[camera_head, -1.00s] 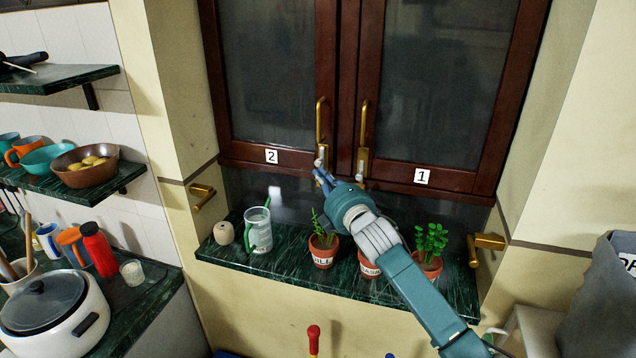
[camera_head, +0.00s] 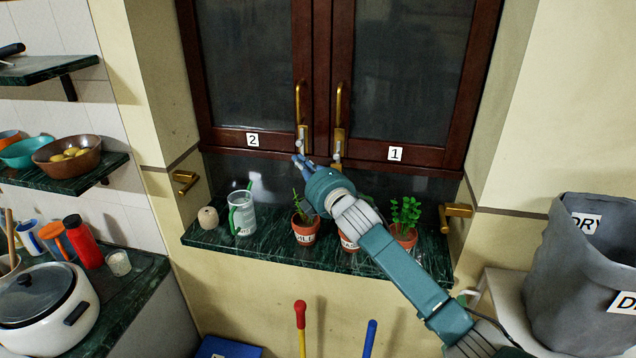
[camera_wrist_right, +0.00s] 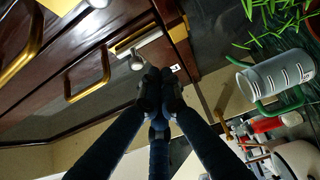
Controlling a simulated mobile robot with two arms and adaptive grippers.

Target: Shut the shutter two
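Shutter two (camera_head: 255,75) is the dark wood and glass panel on the left of the cabinet, labelled 2. It looks flush with its neighbour, shutter one (camera_head: 412,70). Its upright gold handle (camera_head: 298,103) has a metal latch (camera_head: 302,138) at its lower end. My right gripper (camera_head: 298,160) is just below this latch, in front of the cabinet's lower edge. In the right wrist view its fingers (camera_wrist_right: 160,82) meet at the tips with nothing seen between them, close to a latch knob (camera_wrist_right: 136,63). Contact cannot be told. My left gripper is out of view.
Below the shutters, a green marble sill (camera_head: 265,250) holds a glass mug (camera_head: 242,214), a small round pot (camera_head: 208,217) and potted plants (camera_head: 304,232), partly behind my right arm. Gold brackets (camera_head: 185,182) stick out from the side walls. A grey bin (camera_head: 575,265) stands at right.

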